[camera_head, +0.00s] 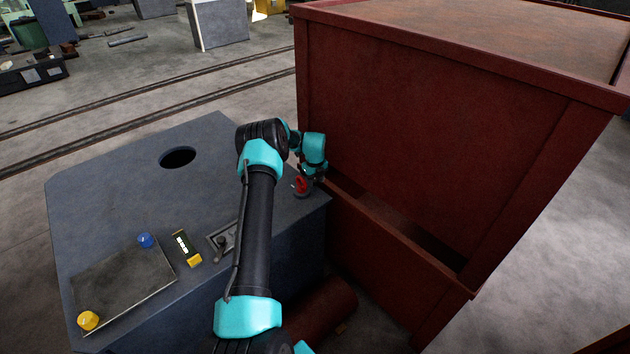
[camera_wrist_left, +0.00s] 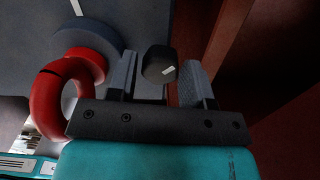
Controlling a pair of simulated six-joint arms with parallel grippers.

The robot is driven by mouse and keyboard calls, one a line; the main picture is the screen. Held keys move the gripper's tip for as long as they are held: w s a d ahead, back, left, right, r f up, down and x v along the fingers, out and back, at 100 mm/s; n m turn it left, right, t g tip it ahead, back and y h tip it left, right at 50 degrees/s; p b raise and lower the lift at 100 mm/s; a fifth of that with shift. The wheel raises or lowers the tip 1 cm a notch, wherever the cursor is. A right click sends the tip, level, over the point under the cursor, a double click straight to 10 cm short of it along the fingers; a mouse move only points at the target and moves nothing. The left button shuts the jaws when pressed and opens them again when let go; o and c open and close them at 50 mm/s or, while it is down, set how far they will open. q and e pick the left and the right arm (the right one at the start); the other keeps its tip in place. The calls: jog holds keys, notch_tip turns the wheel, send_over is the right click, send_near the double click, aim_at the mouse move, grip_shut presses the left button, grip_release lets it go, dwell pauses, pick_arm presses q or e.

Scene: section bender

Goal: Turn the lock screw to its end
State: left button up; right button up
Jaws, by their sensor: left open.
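My left gripper (camera_head: 312,180) reaches down at the right edge of the blue-grey machine top (camera_head: 120,180), beside a red ring-shaped part (camera_head: 302,185). In the left wrist view my two grey fingers (camera_wrist_left: 162,82) are apart. A black knob with a white mark (camera_wrist_left: 160,65), which looks like the lock screw, shows between them. I cannot tell whether either finger touches it. The red ring (camera_wrist_left: 48,100) on a round grey base lies to the left of the fingers there. In the head view the knob is hidden by my arm. My right gripper is in neither view.
A large dark red housing (camera_head: 430,130) stands close to the right of my left gripper. The machine top also holds a blue knob (camera_head: 146,240), a yellow knob (camera_head: 88,320), a small display (camera_head: 183,245) and a round hole (camera_head: 178,157). The top's far left is clear.

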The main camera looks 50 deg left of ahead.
pick_arm(q)
jog(key=shift+c, duration=0.2)
jog(key=c, duration=0.6)
jog(key=shift+m, duration=1.6)
jog(key=o, duration=0.6)
jog(key=shift+o, duration=0.2)
jog(key=shift+n, duration=0.3)
